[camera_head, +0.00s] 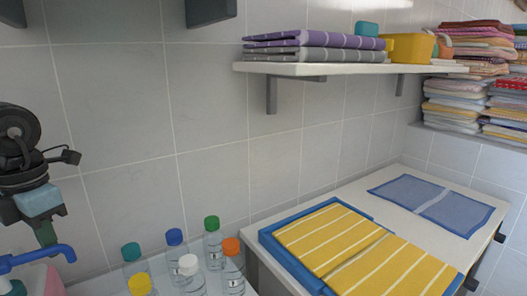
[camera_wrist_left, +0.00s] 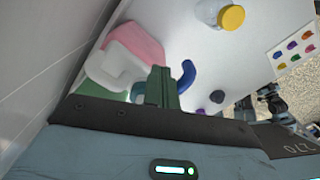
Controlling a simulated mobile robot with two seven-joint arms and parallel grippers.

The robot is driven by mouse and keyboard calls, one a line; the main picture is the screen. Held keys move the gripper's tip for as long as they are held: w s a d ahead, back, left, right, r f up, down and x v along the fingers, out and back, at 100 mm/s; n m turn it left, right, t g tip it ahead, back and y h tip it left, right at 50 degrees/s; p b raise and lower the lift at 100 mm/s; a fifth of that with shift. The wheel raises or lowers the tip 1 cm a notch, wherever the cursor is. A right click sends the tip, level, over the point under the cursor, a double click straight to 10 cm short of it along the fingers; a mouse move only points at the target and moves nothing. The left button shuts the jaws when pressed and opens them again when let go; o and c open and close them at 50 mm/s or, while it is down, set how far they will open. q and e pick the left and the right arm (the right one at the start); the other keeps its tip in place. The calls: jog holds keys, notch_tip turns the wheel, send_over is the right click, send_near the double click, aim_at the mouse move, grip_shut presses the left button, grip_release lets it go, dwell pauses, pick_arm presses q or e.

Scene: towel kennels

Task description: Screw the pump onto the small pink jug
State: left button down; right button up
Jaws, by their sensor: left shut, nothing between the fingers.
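The blue pump (camera_head: 38,256) is at the lower left of the head view, its spout pointing right and bending down at the tip. Its blue spout also shows in the left wrist view (camera_wrist_left: 187,75). The pink jug (camera_head: 52,281) is below the pump, cut off by the picture edge; its pink body lies at the upper left of the wrist view (camera_wrist_left: 138,44). My left gripper (camera_head: 46,234) has green fingers, shut and empty, right at the pump's top. The fingers hide part of the pump, so I cannot tell how it sits on the jug. My right gripper is not in view.
Several capped bottles (camera_head: 189,279) stand right of the jug. A yellow-capped bottle (camera_wrist_left: 232,18) and a card with coloured marks (camera_wrist_left: 292,52) show in the wrist view. A wall shelf (camera_head: 330,69) holds folded towels; a counter with a blue tray (camera_head: 275,249) is at right.

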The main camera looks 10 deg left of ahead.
aim_at(47, 253)
pick_arm(q)
jog(key=shift+s+d, duration=0.1)
jog(key=shift+d, duration=0.1)
jog(key=shift+s+d, duration=0.1)
jog(key=shift+s+d, duration=0.35)
jog(key=shift+d, duration=0.05)
jog(key=shift+s+d, duration=0.1)
dwell(0.5)
jog(key=shift+s+d+b, duration=0.3)
jog(key=shift+s+d, duration=0.05)
jog(key=shift+s, duration=0.1)
jog(key=shift+s, duration=0.1)
jog(key=shift+s+d, duration=0.3)
jog(key=shift+s, duration=0.3)
dwell(0.4)
